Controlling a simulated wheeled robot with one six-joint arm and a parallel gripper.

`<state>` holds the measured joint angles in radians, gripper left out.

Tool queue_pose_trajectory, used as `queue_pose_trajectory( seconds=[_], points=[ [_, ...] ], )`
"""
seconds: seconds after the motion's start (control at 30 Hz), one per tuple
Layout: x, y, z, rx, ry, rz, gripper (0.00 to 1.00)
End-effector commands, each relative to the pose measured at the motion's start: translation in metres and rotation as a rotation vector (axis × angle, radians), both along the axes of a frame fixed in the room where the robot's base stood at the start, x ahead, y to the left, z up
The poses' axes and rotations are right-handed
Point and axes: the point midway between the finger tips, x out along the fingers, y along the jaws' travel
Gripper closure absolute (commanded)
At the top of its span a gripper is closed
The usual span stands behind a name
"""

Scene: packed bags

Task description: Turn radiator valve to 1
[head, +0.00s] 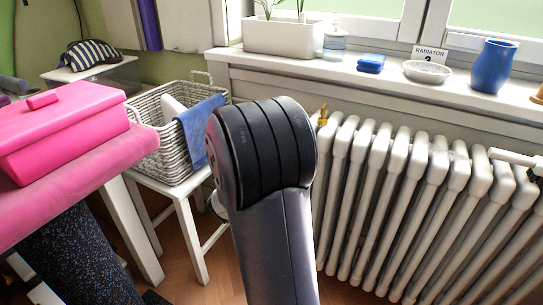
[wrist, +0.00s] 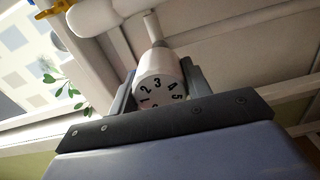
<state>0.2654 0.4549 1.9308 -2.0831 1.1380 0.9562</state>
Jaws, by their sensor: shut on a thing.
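In the wrist view a white round radiator valve knob (wrist: 157,68) sits between the two grey fingers of my gripper (wrist: 161,82), which is shut on it. Black numbers 1 to 5 show on its face, with 3 near the top, 1 at the left and 5 at the right. The lower part of the face is hidden behind my gripper's body. A white pipe (wrist: 153,27) runs up from the knob. In the head view the white ribbed radiator (head: 418,185) stands under the window sill. My dark arm fills the middle there; my gripper and the held knob are hidden.
A sign reading RADIATOR (head: 430,53), its number partly hidden by a bowl (head: 428,72), stands on the sill with a blue vase (head: 493,66). A wicker basket (head: 150,125) on a white stool and a pink case (head: 62,130) are left of my arm.

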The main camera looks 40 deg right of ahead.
Motion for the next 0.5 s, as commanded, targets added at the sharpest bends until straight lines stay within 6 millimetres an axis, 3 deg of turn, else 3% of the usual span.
queue_pose_trajectory(
  seconds=[0.27, 0.3, 0.5],
  points=[
    [-0.0004, -0.0001, -0.0007, 0.001, 0.002, -0.001, 0.77],
    [-0.0004, -0.0001, -0.0007, 0.001, 0.001, -0.001, 0.51],
    [-0.0002, -0.0001, -0.0005, 0.0, 0.002, 0.0, 0.34]
  ],
)
